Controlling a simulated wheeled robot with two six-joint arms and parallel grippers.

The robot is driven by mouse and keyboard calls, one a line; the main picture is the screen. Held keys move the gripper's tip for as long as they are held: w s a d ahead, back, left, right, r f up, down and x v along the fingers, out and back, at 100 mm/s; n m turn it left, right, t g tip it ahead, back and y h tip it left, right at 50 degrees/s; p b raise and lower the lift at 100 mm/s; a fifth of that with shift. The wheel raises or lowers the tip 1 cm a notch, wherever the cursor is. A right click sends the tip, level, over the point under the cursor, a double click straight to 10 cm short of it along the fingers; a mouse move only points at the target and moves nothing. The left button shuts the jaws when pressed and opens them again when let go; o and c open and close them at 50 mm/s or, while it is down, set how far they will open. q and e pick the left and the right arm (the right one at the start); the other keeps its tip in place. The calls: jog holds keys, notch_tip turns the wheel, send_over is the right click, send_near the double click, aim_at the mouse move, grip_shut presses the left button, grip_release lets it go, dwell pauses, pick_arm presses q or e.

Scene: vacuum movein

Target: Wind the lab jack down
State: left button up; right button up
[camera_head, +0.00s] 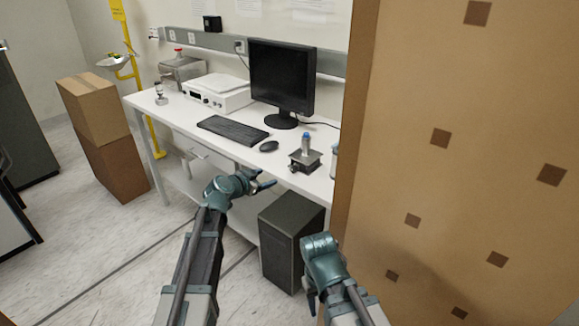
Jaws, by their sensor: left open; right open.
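The lab jack (305,160) is a small dark platform near the front right of the white bench (180,122), beside the tall panel.
A mouse (269,146), keyboard (233,130) and monitor (281,78) stand left of the jack. A tall brown panel (455,150) blocks the right side. A dark cabinet (290,240) stands below the bench. Cardboard boxes (112,168) are stacked at left; floor between is clear.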

aim_at(292, 170)
pick_arm(q)
jog(key=shift+h, duration=0.5)
jog(key=b+x, duration=0.1)
jog(key=x, duration=0.3)
jog(key=d+b+x, duration=0.1)
jog(key=b+x, duration=0.1)
jog(key=x, duration=0.2)
jog(key=b+x, duration=0.1)
jog(key=x, duration=0.3)
jog(key=shift+s+d+r+b, duration=0.2)
jog(key=shift+s+b, duration=0.1)
jog(key=shift+x, duration=0.9)
grip_shut()
